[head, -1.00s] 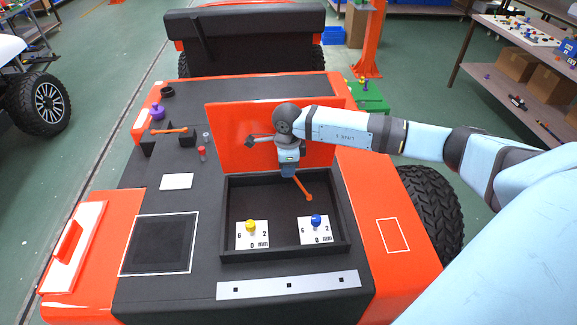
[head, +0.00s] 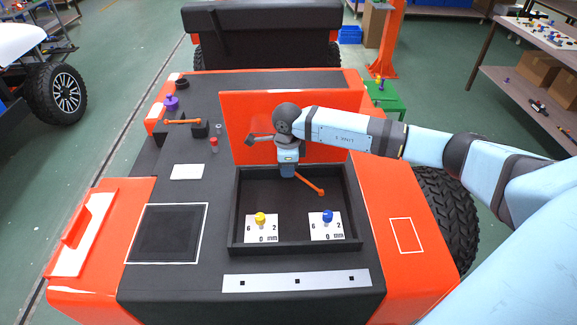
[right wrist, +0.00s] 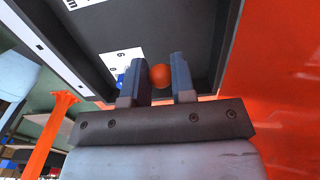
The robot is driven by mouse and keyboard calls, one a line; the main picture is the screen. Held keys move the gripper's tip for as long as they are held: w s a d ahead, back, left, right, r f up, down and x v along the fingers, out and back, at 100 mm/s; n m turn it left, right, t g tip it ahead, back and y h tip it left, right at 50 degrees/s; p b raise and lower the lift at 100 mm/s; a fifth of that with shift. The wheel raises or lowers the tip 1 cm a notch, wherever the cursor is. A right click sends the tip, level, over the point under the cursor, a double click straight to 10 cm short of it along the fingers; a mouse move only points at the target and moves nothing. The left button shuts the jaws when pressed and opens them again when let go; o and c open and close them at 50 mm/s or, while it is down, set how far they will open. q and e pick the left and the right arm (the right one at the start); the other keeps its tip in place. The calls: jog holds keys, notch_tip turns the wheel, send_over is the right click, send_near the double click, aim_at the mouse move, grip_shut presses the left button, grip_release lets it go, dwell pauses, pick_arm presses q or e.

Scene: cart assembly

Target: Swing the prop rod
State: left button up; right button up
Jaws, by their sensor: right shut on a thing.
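The orange prop rod (head: 309,184) slants down to the right from my right gripper (head: 288,173), over the open black box (head: 241,205), with a round knob at its lower end. In the right wrist view, my right gripper's two fingers (right wrist: 160,84) close around an orange round end of the rod (right wrist: 160,75). The orange lid (head: 240,128) stands upright behind the box, partly hidden by my right arm. Whether the rod touches the lid cannot be seen. My left gripper is not in view.
In the box are a yellow knob (head: 260,218) and a blue knob (head: 327,216) on white dial plates. Left of the box are a red-topped peg (head: 214,143), a white card (head: 187,172) and an orange lever (head: 183,122).

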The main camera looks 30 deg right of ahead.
jog(key=shift+f, duration=0.1)
jog(key=a+f+b, duration=0.1)
jog(key=w+a+f+b, duration=0.1)
jog(key=f+b, duration=0.1)
jog(key=shift+w+a+f, duration=0.15)
jog(key=shift+w+a, duration=0.05)
dwell(0.3)
jog(key=shift+w+a+f+b, duration=0.15)
jog(key=shift+a+f+b, duration=0.1)
jog(key=shift+f+b, duration=0.45)
jog(key=shift+w+a+f+b, duration=0.15)
jog(key=shift+a+f+b, duration=0.1)
jog(key=shift+f+b, duration=0.4)
jog(key=shift+w+a+f+b, duration=0.15)
jog(key=shift+a+f+b, duration=0.1)
jog(key=shift+f+b, duration=0.4)
jog(key=shift+f, duration=0.15)
